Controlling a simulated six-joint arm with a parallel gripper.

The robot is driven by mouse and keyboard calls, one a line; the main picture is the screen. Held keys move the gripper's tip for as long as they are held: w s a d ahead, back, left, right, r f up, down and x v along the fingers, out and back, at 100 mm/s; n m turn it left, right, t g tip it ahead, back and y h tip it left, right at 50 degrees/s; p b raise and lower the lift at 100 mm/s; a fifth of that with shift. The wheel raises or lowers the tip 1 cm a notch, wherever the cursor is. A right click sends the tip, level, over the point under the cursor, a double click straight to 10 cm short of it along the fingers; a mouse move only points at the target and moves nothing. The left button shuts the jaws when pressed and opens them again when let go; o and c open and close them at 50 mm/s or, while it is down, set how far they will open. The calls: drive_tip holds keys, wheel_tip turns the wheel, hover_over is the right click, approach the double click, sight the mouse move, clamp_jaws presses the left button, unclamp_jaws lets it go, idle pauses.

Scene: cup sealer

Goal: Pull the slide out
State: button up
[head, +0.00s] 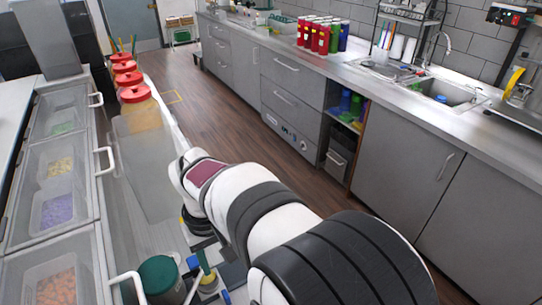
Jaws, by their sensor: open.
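My white and black arm reaches from the lower right to the counter on the left. My gripper (203,240) is small and dark below the white wrist, pointing down. It is open, and I see nothing held in it; its fingertips are hard to make out. I cannot clearly make out the cup sealer or its slide. Small blue, green and yellow parts (205,265) lie close below the gripper, partly hidden by my arm. I cannot tell whether the gripper touches any of them.
Lidded bins with handles (60,200) line the left. A green-lidded container (160,275) is at the front. Across the floor (190,95) runs a grey counter (400,190) with a sink.

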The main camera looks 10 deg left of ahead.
sight(225, 293)
wheel_tip(225, 293, down, 16)
drive_tip(key=shift+a+r, duration=0.1)
drive_tip(key=shift+r, duration=0.05)
clamp_jaws()
idle(1.4)
